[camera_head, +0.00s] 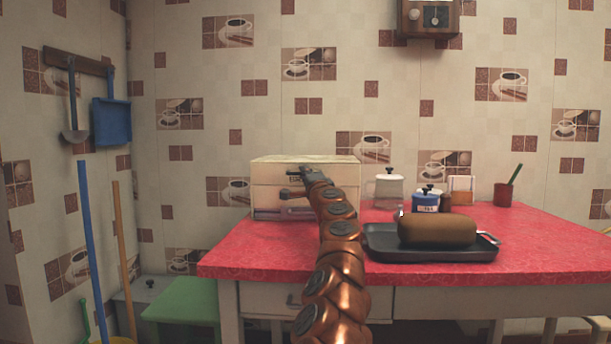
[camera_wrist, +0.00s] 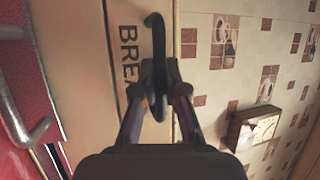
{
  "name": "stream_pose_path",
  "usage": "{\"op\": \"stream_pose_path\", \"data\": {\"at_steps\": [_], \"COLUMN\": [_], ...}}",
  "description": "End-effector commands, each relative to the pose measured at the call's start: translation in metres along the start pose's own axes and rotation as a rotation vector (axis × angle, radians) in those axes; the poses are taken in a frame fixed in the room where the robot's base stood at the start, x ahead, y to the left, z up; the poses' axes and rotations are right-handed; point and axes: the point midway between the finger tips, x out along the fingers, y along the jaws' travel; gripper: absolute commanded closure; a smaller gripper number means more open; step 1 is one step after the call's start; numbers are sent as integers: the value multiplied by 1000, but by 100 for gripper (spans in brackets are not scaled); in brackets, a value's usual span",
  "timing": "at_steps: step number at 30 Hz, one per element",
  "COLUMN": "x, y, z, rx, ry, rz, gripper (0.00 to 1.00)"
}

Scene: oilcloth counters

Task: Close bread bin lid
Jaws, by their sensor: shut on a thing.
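The bread bin (camera_head: 275,172) is a cream box at the back left of the red counter. In the wrist view its pale front (camera_wrist: 85,60) shows dark lettering, partly hidden, beginning "BREA". A black curved handle (camera_wrist: 158,45) stands out by the lettering. My gripper (camera_wrist: 158,105) is shut on this handle, with one finger on each side of it. In the head view my gripper (camera_head: 302,173) is at the upper front of the bin, and my arm hides the bin's right part. How far the lid is open is hard to tell.
A black tray (camera_head: 385,250) with a brown loaf (camera_head: 437,230) lies right of my arm. Behind it stand a glass jar (camera_head: 388,188), a blue tin (camera_head: 425,203) and a red cup (camera_head: 503,195). The red counter (camera_head: 560,250) is clear at the right. A green stool (camera_head: 185,300) stands left.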

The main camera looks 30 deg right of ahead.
Motion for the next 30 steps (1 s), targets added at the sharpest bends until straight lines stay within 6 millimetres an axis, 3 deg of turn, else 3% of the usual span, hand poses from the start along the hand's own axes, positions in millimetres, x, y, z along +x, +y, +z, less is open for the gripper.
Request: {"op": "stream_pose_path", "data": {"at_steps": [6, 7, 10, 23, 30], "x": [0, 0, 0, 1, 4], "y": [8, 8, 8, 4, -8], "z": [1, 1, 1, 1, 0], "rx": [-3, -3, -3, -1, 0], "ry": [-3, -3, -3, -2, -2], "rz": [11, 11, 11, 7, 6], "gripper": [100, 86, 78, 78, 78]}}
